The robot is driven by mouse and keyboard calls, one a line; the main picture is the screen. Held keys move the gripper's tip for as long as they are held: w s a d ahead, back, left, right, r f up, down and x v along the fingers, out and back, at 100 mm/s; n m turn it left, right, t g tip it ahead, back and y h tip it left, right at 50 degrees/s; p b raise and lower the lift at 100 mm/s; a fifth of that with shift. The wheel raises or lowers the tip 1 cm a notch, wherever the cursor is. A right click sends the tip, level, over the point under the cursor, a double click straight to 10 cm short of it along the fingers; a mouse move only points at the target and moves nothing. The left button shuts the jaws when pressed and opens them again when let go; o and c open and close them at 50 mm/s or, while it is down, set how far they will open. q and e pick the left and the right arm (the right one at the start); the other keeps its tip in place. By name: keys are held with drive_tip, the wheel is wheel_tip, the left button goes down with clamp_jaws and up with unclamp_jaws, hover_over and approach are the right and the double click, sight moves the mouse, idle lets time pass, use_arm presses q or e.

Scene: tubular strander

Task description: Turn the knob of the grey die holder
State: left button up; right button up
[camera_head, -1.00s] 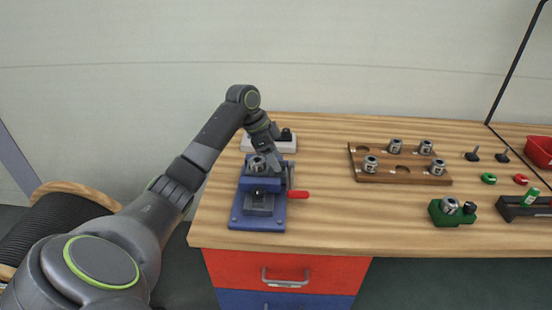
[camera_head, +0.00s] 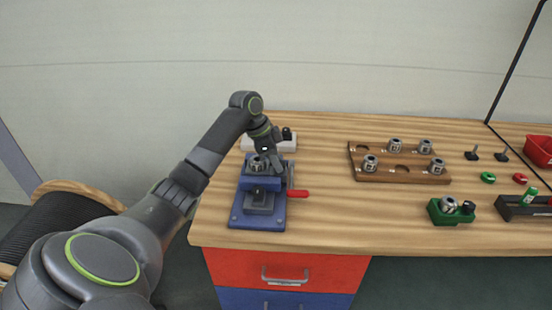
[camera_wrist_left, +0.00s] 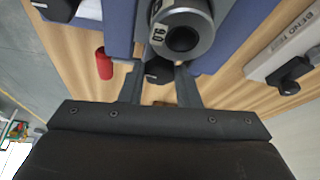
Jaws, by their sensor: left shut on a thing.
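A grey cylindrical die holder (camera_wrist_left: 183,32) with a dark bore and a "90" label sits on the blue fixture (camera_wrist_left: 228,35). In the head view the die holder (camera_head: 259,162) sits at the top of the blue fixture (camera_head: 256,216), near the table's left end. My left gripper (camera_wrist_left: 158,72) is at the die holder's side, its fingers on either side of a small black knob (camera_wrist_left: 158,68). It is shut on that knob, which is partly hidden. In the head view my left gripper (camera_head: 276,165) hides that side. My right gripper is not in view.
A red handle (camera_head: 298,194) sticks out right of the fixture. A pale block (camera_head: 256,145) with a black knob stands behind. Rightward are a wooden rack (camera_head: 400,178) with grey cylinders and a green holder (camera_head: 436,214). The table between fixture and rack is clear.

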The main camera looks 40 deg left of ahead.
use_arm(q)
drive_tip(key=shift+r+n+p, duration=0.2)
drive_tip(key=shift+n+p, duration=0.2)
drive_tip(key=shift+p, duration=0.25)
drive_tip(key=shift+f+t, duration=0.15)
drive_tip(key=shift+t, duration=0.15)
drive_tip(key=o, duration=1)
drive_tip(key=v, duration=0.5)
drive_tip(key=b+v, duration=0.1)
drive_tip(key=v, duration=1.1)
drive_tip(key=shift+d+r+b, duration=0.2)
drive_tip(key=shift+r+b, duration=0.1)
drive_tip(key=shift+b, duration=0.1)
